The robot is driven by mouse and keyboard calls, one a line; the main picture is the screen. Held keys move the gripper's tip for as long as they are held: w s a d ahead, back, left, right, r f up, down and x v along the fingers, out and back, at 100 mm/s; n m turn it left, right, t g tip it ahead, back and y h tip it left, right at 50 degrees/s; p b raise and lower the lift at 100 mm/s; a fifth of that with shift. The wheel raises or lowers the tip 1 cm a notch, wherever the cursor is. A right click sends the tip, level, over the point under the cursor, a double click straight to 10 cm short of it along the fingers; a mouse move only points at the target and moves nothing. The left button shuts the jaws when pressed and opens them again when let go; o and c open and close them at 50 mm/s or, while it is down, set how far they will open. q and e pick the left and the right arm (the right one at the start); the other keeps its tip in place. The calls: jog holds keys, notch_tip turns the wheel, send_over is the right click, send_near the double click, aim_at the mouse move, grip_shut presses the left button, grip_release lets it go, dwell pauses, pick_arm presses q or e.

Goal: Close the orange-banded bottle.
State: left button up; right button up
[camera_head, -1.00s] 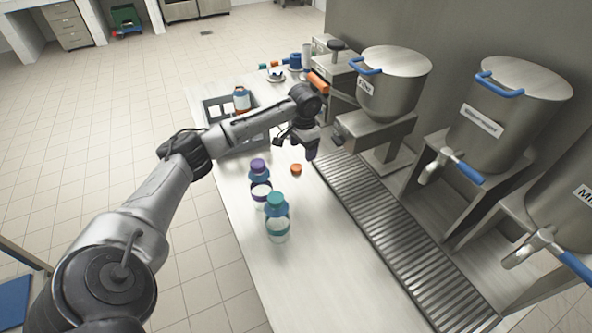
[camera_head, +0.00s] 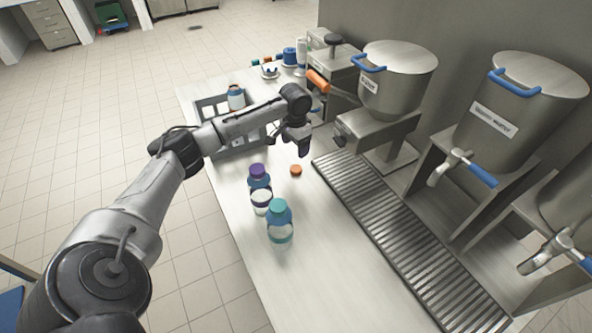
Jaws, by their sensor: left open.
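A loose orange cap (camera_head: 296,170) lies on the white table, just in front of my left gripper. My left gripper (camera_head: 292,146) is open with nothing visible between its fingers, close above and behind the cap. A bottle with an orange band (camera_head: 236,98) stands upright in the grey crate (camera_head: 240,150), behind my left forearm. Its lower part is hidden, and its top is too small to tell clearly. My right gripper is not in view.
A metal drain grate (camera_head: 400,240) and steel dispensers (camera_head: 395,80) line the right side. The near table is clear.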

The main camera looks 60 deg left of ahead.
pick_arm(q)
send_over(296, 168)
jog(key=shift+s+f+b, duration=0.15)
jog(key=shift+f+b, duration=0.3)
jog(key=shift+f, duration=2.3)
jog(key=shift+f+b, duration=0.8)
jog(key=shift+f, duration=1.85)
jog(key=shift+c, duration=0.5)
jog(key=c, duration=0.9)
